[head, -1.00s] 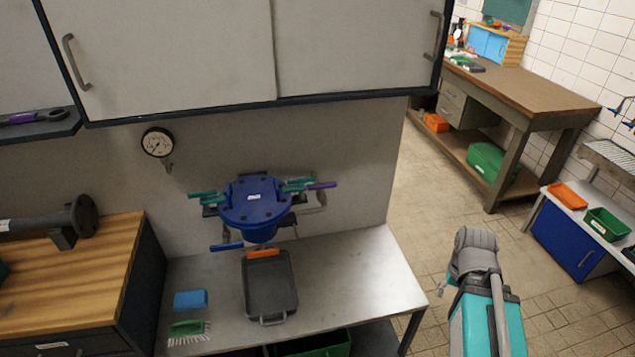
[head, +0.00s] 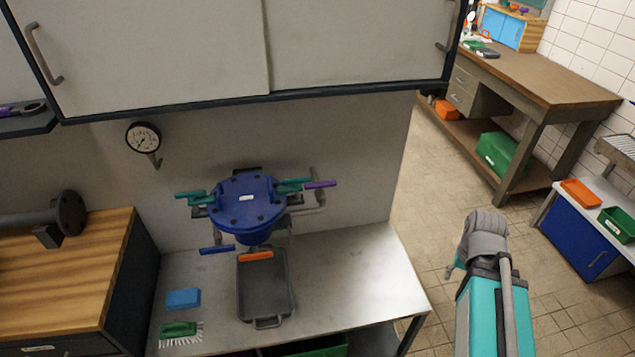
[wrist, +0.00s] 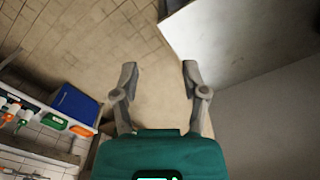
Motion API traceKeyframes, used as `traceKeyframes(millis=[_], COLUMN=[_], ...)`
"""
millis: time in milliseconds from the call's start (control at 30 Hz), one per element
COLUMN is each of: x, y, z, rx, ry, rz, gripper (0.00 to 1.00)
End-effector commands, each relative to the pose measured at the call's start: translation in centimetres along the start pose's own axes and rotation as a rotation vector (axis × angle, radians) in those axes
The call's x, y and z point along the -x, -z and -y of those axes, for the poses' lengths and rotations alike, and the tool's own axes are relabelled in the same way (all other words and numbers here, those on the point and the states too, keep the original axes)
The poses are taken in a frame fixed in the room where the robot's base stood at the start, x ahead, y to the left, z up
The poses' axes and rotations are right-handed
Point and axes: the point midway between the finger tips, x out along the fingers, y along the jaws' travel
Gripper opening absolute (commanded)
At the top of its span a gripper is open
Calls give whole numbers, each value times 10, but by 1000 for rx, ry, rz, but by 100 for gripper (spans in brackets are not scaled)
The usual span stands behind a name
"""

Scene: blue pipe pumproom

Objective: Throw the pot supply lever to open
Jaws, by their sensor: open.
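A blue round pot (head: 247,200) with a bolted lid is mounted at the wall above a metal bench. Several levers surround it: teal ones at left (head: 190,194) and right (head: 293,182), a purple one (head: 320,184), a blue one (head: 218,249) and an orange one (head: 256,256). I cannot tell which is the supply lever; the labels are too small to read. My gripper (wrist: 160,72) is open and empty in the wrist view, over the floor beside a pale bench edge. In the head view my arm is right of the bench, well apart from the pot.
A dark tray (head: 266,295), blue sponge (head: 183,299) and green brush (head: 179,329) lie on the metal bench (head: 360,280). A wall cabinet (head: 360,45) overhangs the pot. A gauge (head: 143,137) is on the wall. Open floor (head: 415,190) lies right of the bench.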

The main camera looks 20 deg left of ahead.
Motion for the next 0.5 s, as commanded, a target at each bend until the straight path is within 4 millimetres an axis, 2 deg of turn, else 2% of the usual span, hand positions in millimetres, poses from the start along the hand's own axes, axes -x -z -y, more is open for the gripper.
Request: traceKeyframes(millis=[333, 400, 500], x=[0, 0, 1], y=[0, 0, 4], z=[0, 0, 3], rx=[0, -1, -8], ry=[0, 0, 3], rz=[0, 0, 0], gripper=[57, 66, 66])
